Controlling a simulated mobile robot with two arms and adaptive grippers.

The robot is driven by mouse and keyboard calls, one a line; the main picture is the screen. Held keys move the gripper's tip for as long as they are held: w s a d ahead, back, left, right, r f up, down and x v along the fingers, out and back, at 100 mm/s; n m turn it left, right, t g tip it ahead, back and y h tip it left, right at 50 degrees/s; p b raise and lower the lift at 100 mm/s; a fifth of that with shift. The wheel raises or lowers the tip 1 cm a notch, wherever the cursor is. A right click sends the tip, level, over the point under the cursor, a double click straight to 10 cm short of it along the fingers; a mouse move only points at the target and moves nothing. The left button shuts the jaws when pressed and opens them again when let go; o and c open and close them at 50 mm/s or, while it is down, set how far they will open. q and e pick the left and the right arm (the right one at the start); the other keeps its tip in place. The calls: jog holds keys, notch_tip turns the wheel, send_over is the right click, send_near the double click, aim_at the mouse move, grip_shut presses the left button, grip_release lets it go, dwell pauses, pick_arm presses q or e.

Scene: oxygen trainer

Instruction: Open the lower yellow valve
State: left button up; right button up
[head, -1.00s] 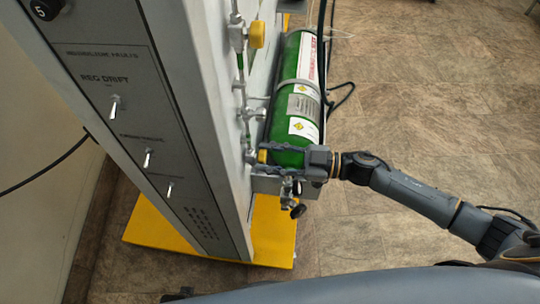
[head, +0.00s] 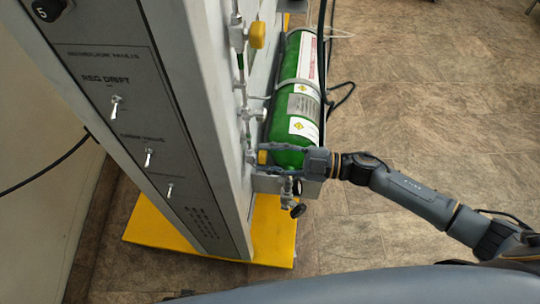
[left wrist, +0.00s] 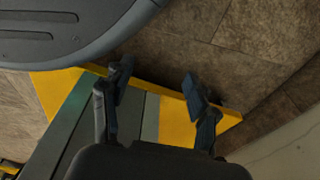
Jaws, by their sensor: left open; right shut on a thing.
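The lower yellow valve (head: 262,157) is a small yellow knob on the pipework of the grey panel, beside the bottom end of the green cylinder. My right gripper (head: 261,155) reaches in from the right in the head view, with its fingers on either side of this knob, shut on it. The fingers hide part of the knob. An upper yellow valve (head: 257,35) sits higher on the same pipework, clear of the gripper. My left gripper (left wrist: 158,82) shows in the left wrist view, open and empty, above the yellow base and floor.
The green cylinder (head: 285,122) stands strapped beside the grey panel (head: 172,100). A small fitting with a black knob (head: 297,210) hangs just below the right gripper. The panel stands on a yellow base (head: 272,225). The floor to the right is open.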

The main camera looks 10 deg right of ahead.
pick_arm(q)
jog(key=shift+w+d+r, duration=0.2)
jog(key=shift+w+r, duration=0.2)
jog(key=shift+w, duration=0.2)
pick_arm(e)
jog(key=shift+n, duration=1)
pick_arm(q)
jog(key=shift+s, duration=0.3)
pick_arm(e)
jog(key=o, duration=1.2)
jog(key=shift+c, duration=0.2)
jog(key=shift+s, duration=0.1)
pick_arm(q)
jog(key=shift+w+a, duration=0.1)
jog(key=shift+w, duration=0.1)
